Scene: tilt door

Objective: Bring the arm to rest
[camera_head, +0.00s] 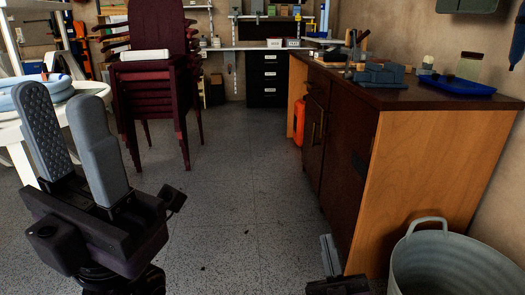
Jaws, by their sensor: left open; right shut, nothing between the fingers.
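My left gripper (65,98) is raised at the lower left, its two grey fingers pointing up and apart with nothing between them. My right gripper (327,242) shows at the bottom edge, low in front of the wooden cabinet (435,175). Its fingers are together and empty, and most of its arm is out of view. The cabinet's dark front (345,145) has a door with an upright handle (317,128). The door looks flush with the front, seen at a steep angle.
A grey metal tub (450,268) stands at the lower right beside the cabinet. Stacked dark red chairs (155,95) and a white round table (12,132) stand at left. A blue tray (457,86) lies on the cabinet top. The middle floor (235,190) is clear.

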